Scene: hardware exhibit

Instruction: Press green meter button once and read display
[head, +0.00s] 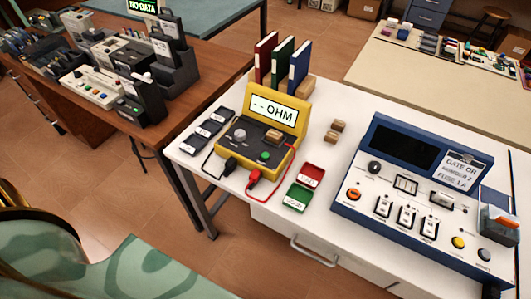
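The yellow meter (296,98) stands on the white table with its face tilted up. Its display (272,114) reads "-- OHM". The green button (264,156) sits low on the dark front panel, with a grey dial (239,135) to its upper left. A small brown block (274,136) rests on the panel below the display. A black lead plug (230,165) and a red lead plug (254,178) lie at the meter's front edge. Neither of my grippers shows in the head view.
A blue console (350,190) with switches and buttons stands at the right. Red (310,176) and green (297,198) trays lie in front of the meter. Dark cases (209,129) lie at its left, binders (290,62) behind. A wooden bench (200,90) with devices stands at the left.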

